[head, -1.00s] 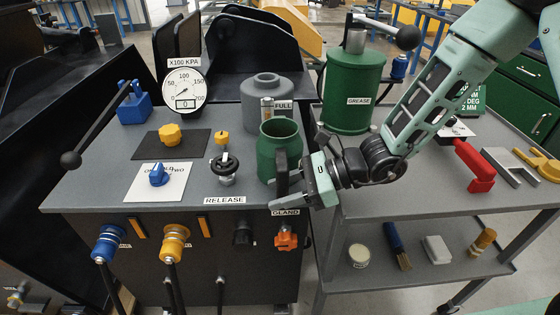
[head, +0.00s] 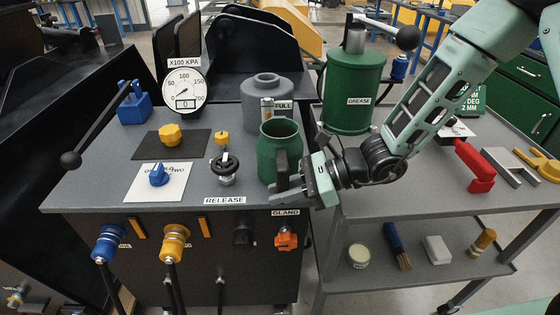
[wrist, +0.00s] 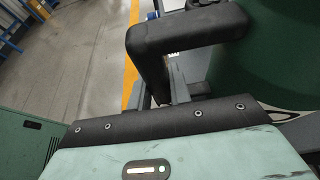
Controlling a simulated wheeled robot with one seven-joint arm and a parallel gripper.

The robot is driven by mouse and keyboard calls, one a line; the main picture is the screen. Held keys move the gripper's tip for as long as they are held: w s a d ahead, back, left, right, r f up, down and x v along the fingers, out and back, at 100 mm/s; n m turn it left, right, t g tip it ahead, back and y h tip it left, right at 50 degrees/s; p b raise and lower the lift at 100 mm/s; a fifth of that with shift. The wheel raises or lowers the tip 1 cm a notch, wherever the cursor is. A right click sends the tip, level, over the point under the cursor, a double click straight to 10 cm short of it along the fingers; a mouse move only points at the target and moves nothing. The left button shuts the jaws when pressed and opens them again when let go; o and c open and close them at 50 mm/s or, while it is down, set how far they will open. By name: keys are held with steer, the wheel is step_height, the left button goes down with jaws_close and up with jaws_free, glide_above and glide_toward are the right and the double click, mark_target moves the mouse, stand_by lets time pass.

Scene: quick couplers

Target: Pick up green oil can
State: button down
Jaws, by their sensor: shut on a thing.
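The green oil can (head: 266,155) is an open-topped jug with a black handle (head: 282,166). It stands upright on the grey bench top, near its right front edge. My gripper (head: 288,190) comes in from the right and is shut on the handle, low at the can's front. In the wrist view the black handle (wrist: 190,32) rises just beyond my gripper, and the can's dark green side (wrist: 275,60) fills the upper right. The fingertips are partly hidden there.
A grey canister (head: 266,95) stands close behind the can, and a large green grease container (head: 354,95) behind right. A release valve (head: 224,170) stands to the left. An orange gland knob (head: 286,239) is on the front panel below. A grey cart (head: 420,190) adjoins at the right.

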mark_target(282, 167)
steer(key=shift+r, duration=0.15)
stand_by(0.7)
step_height(282, 167, up, 10)
steer(key=shift+f+p, duration=0.1)
steer(key=shift+p, duration=0.7)
steer(key=c, duration=2.1)
jaws_free()
jaws_close()
